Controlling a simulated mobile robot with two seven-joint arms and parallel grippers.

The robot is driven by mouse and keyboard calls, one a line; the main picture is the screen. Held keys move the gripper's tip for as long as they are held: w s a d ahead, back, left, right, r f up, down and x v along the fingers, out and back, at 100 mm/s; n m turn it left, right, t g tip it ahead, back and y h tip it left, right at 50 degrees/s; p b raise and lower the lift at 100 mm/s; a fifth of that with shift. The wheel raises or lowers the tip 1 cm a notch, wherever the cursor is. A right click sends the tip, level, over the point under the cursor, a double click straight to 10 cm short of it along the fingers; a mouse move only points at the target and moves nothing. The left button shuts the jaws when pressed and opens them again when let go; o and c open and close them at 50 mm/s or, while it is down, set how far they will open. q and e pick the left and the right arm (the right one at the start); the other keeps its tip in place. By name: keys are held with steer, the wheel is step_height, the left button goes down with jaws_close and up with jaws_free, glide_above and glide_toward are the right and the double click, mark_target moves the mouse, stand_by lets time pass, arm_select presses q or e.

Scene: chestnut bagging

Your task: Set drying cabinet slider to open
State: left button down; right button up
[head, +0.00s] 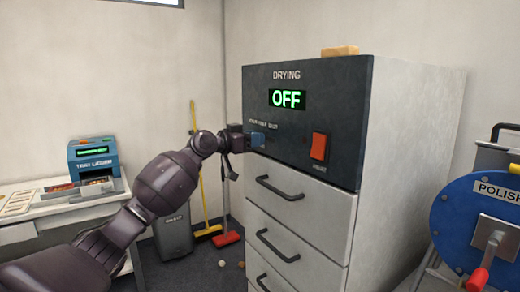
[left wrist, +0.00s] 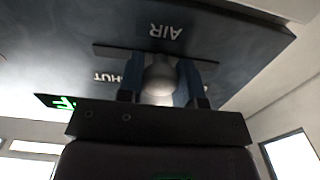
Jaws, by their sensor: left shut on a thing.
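The drying cabinet (head: 335,85) has a dark front panel with a green display (head: 287,99) reading OFF. My left gripper (head: 256,139) is at the left part of this panel, below a small row of labels. In the left wrist view my left gripper (left wrist: 160,88) is shut on the pale round slider knob (left wrist: 160,72), with blue fingers on both sides. The knob sits near the middle of its dark slot (left wrist: 105,52). Upside-down letters AIR and part of SHUT show; the other labels are mostly hidden by the fingers. My right gripper is out of view.
A red switch (head: 319,146) is right of the slider on the panel. Drawers with black handles (head: 280,188) are below. A blue tray device (head: 93,158) stands on the left table. A blue polisher wheel (head: 470,225) is at right. Brooms and a bin (head: 173,236) stand behind my arm.

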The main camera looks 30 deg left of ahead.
arm_select(q)
steer(key=shift+w+a+r+b, duration=0.1)
steer(key=shift+w+a+b, duration=0.2)
steer(key=shift+a+b, duration=0.5)
steer(key=shift+w+a+r+b, duration=0.1)
steer(key=shift+w+a+b, duration=0.35)
steer(key=shift+a, duration=0.5)
steer(key=shift+w+a+r+b, duration=0.1)
steer(key=shift+w+a+b, duration=0.1)
steer(key=shift+a+b, duration=0.65)
steer(key=c, duration=0.8)
jaws_free()
steer(key=shift+w+a+f, duration=0.1)
steer(key=shift+f, duration=0.1)
steer(key=v, duration=1.1)
